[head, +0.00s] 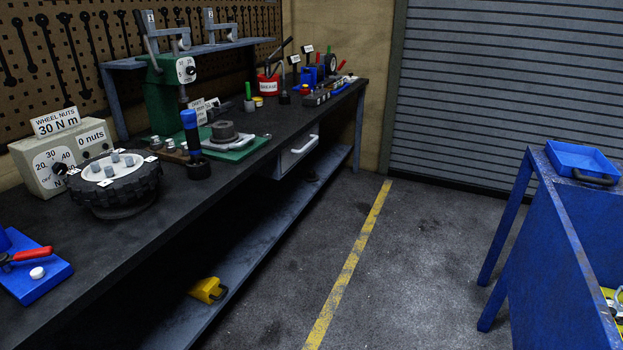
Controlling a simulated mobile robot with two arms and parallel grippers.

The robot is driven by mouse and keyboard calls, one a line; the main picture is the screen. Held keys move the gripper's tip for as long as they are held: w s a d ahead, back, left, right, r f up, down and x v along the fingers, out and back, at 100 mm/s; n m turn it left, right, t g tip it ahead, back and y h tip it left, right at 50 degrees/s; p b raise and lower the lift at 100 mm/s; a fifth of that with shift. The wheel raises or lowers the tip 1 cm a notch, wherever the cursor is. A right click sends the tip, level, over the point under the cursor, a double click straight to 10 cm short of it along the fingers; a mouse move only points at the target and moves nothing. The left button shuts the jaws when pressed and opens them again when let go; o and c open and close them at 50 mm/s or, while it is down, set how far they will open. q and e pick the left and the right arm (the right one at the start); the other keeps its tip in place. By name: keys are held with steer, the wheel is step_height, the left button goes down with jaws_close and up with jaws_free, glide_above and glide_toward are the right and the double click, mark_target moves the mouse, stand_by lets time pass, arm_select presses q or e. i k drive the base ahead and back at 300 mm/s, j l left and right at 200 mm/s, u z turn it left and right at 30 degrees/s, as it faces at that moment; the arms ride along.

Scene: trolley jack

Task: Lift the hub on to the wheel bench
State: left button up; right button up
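No part labelled as the hub shows, so I cannot tell for sure which it is. A dark, knobbly-edged wheel (115,205) with a light disc face and several studs (118,160) stands on the long black-topped bench (235,185), at the left. A grey round flanged part (224,133) rests on a green mat (243,152) farther along the same bench. The sign reading "WHEEL NUTS 30 N m" (57,121) stands on a dial box (62,160) behind the wheel. Neither of my grippers is in view.
A blue-handled tool (191,135) stands upright near the bench's front edge. A green press (170,100) stands behind. A yellow object (207,289) lies on the lower shelf (255,245). A blue trolley (560,240) with a blue tray (582,158) is at right. The floor between is clear.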

mark_target(310, 177)
steer(key=i+l+z, duration=0.15)
steer(key=i+z, duration=0.15)
steer(key=i, duration=0.45)
steer(key=i+j+z, duration=0.1)
steer(key=i+z, duration=0.15)
steer(key=i, duration=0.5)
steer(key=i+j+z, duration=0.3)
steer(key=i, duration=0.5)
steer(key=i+u, duration=0.15)
steer(key=i, duration=0.3)
steer(key=i+l+u, duration=0.15)
steer(key=i, duration=0.25)
steer(key=i+l+u, duration=0.15)
steer(key=i, duration=0.3)
steer(key=i+l+u, duration=0.15)
steer(key=i, duration=0.25)
steer(key=l, duration=0.1)
